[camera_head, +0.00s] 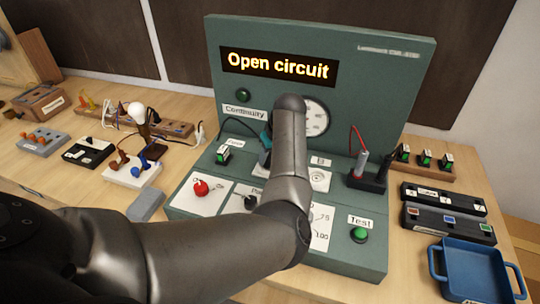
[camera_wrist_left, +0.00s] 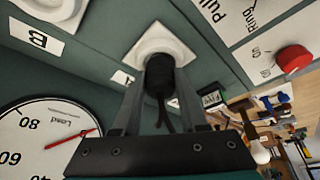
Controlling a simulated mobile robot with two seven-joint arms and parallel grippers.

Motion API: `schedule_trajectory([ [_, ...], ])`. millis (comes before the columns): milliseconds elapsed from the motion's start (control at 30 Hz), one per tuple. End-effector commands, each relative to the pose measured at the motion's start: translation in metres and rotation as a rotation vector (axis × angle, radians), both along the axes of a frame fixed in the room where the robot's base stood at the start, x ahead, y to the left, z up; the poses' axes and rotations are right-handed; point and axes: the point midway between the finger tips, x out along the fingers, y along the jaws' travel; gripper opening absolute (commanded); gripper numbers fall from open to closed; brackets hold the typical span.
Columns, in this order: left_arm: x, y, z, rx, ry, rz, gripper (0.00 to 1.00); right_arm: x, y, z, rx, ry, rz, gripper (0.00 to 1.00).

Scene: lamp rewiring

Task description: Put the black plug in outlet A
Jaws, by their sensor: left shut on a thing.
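My left gripper (camera_wrist_left: 162,72) is shut on the black plug (camera_wrist_left: 159,88) in the left wrist view. The plug's front end meets the white plate of outlet A (camera_wrist_left: 176,40); how deep it sits cannot be told. Its cord hangs back between the fingers. The label A beside the plate is partly hidden by a finger. Outlet B (camera_wrist_left: 50,8), with its label, is apart from the plug. In the head view, my left arm covers the plug and outlet A; outlet B (camera_head: 319,178) shows right of the arm. My right gripper is not in view.
The green tester (camera_head: 375,75) has a lit display (camera_head: 278,67) reading "Open circuit". A red knob (camera_head: 201,188) and a green Test button (camera_head: 359,235) are on its lower panel. A blue tray (camera_head: 473,272) stands at right; a lamp bulb (camera_head: 136,111) and parts lie left.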

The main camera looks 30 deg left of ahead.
Motion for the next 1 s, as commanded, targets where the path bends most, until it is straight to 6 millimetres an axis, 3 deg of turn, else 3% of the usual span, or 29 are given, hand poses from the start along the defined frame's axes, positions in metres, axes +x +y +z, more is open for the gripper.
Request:
schedule_trajectory([
  [867,-0.0001,0.0002,-0.0110,0.000,0.000,0.000,0.00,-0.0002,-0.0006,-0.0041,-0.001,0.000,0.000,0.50],
  [900,-0.0001,0.0002,-0.0108,0.000,0.000,0.000,0.46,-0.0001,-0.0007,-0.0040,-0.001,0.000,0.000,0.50],
  [1000,0.0000,0.0002,-0.0106,0.000,0.000,0.000,0.57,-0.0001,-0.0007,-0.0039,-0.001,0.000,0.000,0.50],
])
